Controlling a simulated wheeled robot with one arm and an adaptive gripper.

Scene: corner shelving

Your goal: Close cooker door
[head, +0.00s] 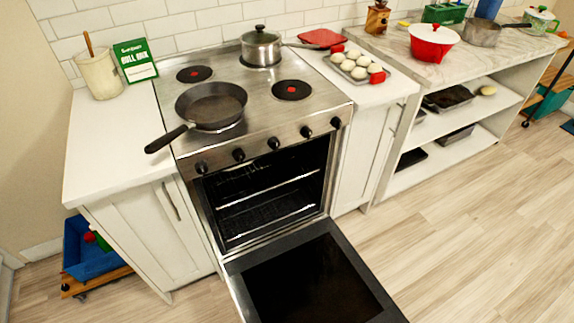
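The cooker (262,115) stands between two white counters in the head view. Its oven door (310,278) is swung fully down and lies roughly level in front of the oven, with its dark inner glass facing up. The door's near end runs to the bottom edge of the picture. The open oven cavity (268,200) shows wire racks and no food on them. The door's handle is hidden on its underside. My gripper is not in this view.
A black frying pan (211,105) sits on the front left burner, its handle jutting past the cooker's front edge. A lidded pot (261,47) stands at the back. A blue crate (88,250) sits on a low wooden trolley at left. The wooden floor (470,235) at right is clear.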

